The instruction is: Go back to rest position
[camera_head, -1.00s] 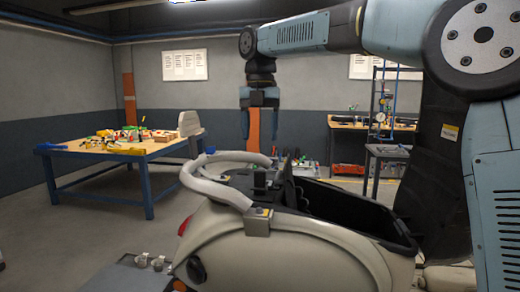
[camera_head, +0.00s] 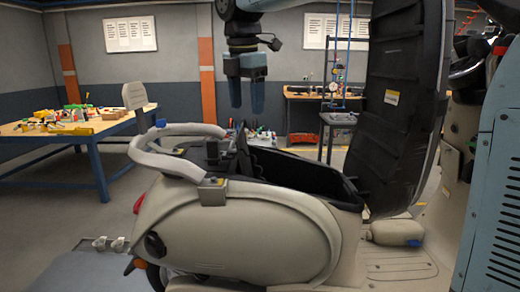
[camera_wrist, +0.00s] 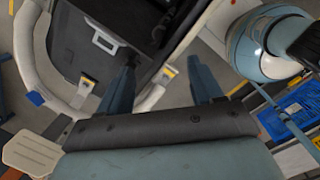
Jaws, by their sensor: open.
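My gripper (camera_head: 246,98) hangs pointing down in the head view, above and behind the scooter's open seat area. Its two blue fingers are apart with nothing between them. In the wrist view my gripper (camera_wrist: 160,85) also shows two spread, empty fingers. The beige scooter (camera_head: 240,235) stands in front of me with its black seat (camera_head: 395,100) raised upright at the right. The open storage well (camera_head: 300,175) is dark inside. The scooter's pale rear grab rail (camera_head: 155,155) curves at the left and also shows in the wrist view (camera_wrist: 30,60).
A wooden table (camera_head: 110,127) with blue legs carries colourful parts at the left. A workbench (camera_head: 310,97) and a small stand (camera_head: 338,120) are at the back. In the wrist view, a blue crate (camera_wrist: 290,110) lies at the right. Grey floor is open at the left.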

